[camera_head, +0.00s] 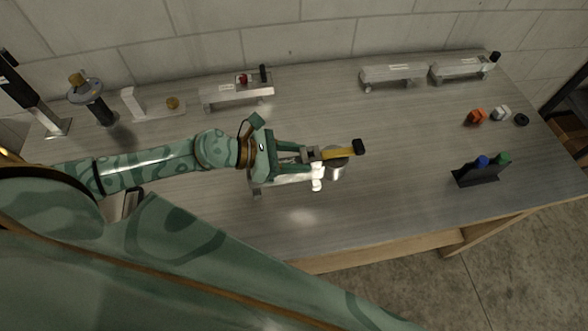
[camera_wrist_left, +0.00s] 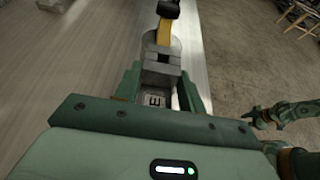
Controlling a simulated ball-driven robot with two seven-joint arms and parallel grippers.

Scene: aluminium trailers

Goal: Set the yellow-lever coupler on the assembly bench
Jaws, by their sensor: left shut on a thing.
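The coupler (camera_head: 335,153) is a grey metal piece with a yellow lever tipped in black. My left gripper (camera_head: 308,155) is shut on its near end, and the lever points right, away from the fingers. In the left wrist view, the coupler (camera_wrist_left: 160,62) sits between the fingers, with the yellow lever pointing up the picture. The bench (camera_head: 380,205) has a grey wood-grained top under the held coupler. Whether the coupler touches anything below is hard to tell. My right gripper (camera_wrist_left: 255,116) shows small at the right of the left wrist view, its jaws unclear.
A bright metal fixture (camera_head: 290,179) lies below my left gripper. Metal rails (camera_head: 235,93) and (camera_head: 392,73) stand along the back. A black holder (camera_head: 478,176) with blue and green tops is at the right. Small orange (camera_head: 477,116) and white pieces lie behind it. The right middle is clear.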

